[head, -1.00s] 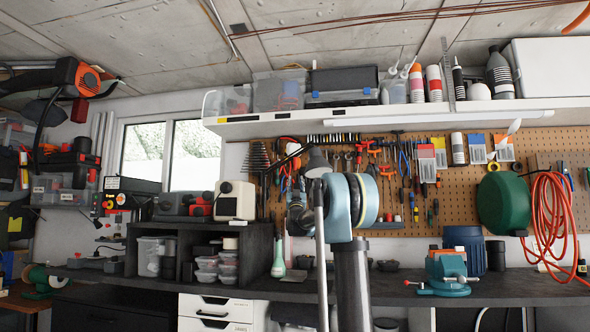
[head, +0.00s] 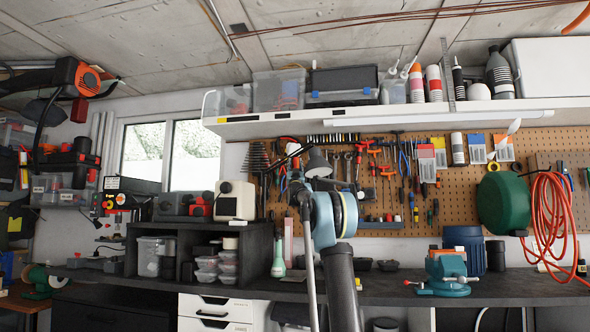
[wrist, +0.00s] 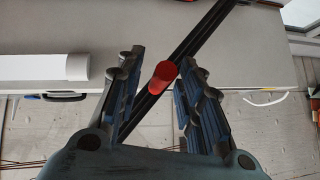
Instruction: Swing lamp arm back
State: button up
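The lamp shows in the head view with its grey cone shade (head: 318,164) in front of the pegboard. In the wrist view, dark parallel bars, which look like the lamp arm (wrist: 203,37), run diagonally behind and between my fingers. A red piece (wrist: 162,78) lies over the bars between the fingertips. My gripper (wrist: 160,72) is open, with a wide gap between its ribbed fingers. I cannot tell whether a finger touches the bars. In the head view my own arm mostly hides the gripper.
A pegboard (head: 465,195) full of tools is behind the lamp. A shelf (head: 400,116) with boxes and bottles hangs above. A cream box (head: 235,200) stands on a dark cubby unit (head: 258,250) to the left. A blue vise (head: 445,272) sits on the bench at right.

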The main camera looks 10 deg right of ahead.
jog(key=shift+w+r, duration=0.35)
grip_shut()
